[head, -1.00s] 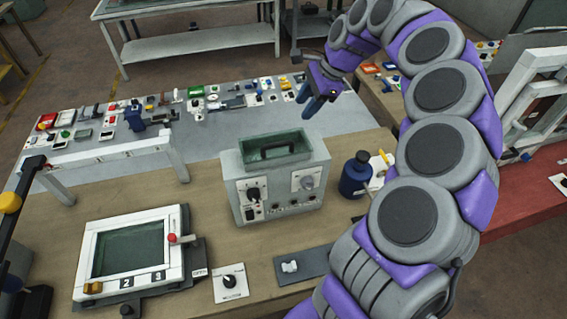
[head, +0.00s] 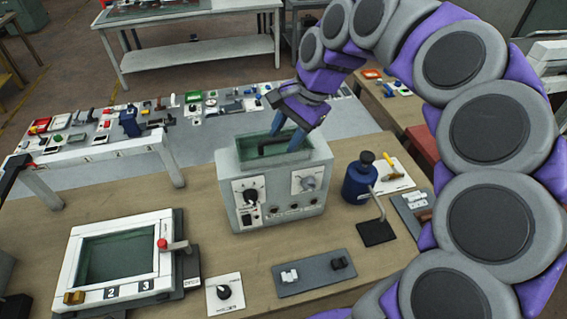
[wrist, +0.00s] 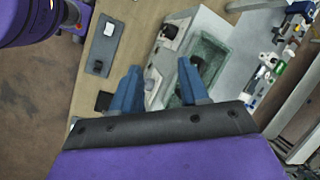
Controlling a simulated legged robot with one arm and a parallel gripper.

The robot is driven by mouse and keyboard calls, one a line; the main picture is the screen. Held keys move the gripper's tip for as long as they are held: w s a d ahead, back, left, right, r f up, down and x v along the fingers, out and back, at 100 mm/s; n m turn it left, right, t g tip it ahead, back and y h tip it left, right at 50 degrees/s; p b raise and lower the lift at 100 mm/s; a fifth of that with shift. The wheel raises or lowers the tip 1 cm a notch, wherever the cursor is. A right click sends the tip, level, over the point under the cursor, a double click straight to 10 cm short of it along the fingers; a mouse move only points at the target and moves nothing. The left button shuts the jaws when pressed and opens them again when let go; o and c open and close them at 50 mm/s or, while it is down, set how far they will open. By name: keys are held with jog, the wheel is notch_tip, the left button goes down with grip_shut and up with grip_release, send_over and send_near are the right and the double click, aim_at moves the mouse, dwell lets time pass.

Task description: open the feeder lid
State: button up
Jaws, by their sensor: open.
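The feeder (head: 275,205) is a light grey box with dials on its front, standing on the wooden table. Its lid (head: 248,152) is a greenish panel on top with a dark bar handle (head: 270,150), and it looks shut. The lid also shows in the wrist view (wrist: 213,52), with the dark handle (wrist: 197,66) close to one fingertip. My gripper (head: 287,128) is open over the right part of the lid, its blue fingers pointing down. In the wrist view, the gripper (wrist: 160,75) has empty space between its fingers. Contact with the handle cannot be told.
A blue bottle (head: 358,185) stands right of the feeder. A white framed panel (head: 120,260) lies front left. A dial plate (head: 225,293) and a grey switch plate (head: 312,273) lie in front. Several small parts cover the grey table behind.

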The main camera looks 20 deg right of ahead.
jog(key=shift+n+h, duration=0.3)
jog(key=shift+n, duration=0.6)
jog(key=s+f+b, duration=0.1)
jog(key=s+a+f+b, duration=0.1)
jog(key=s, duration=0.1)
jog(key=shift+s+a+f, duration=0.1)
jog(key=shift+s+f, duration=0.05)
jog(key=shift+f, duration=0.15)
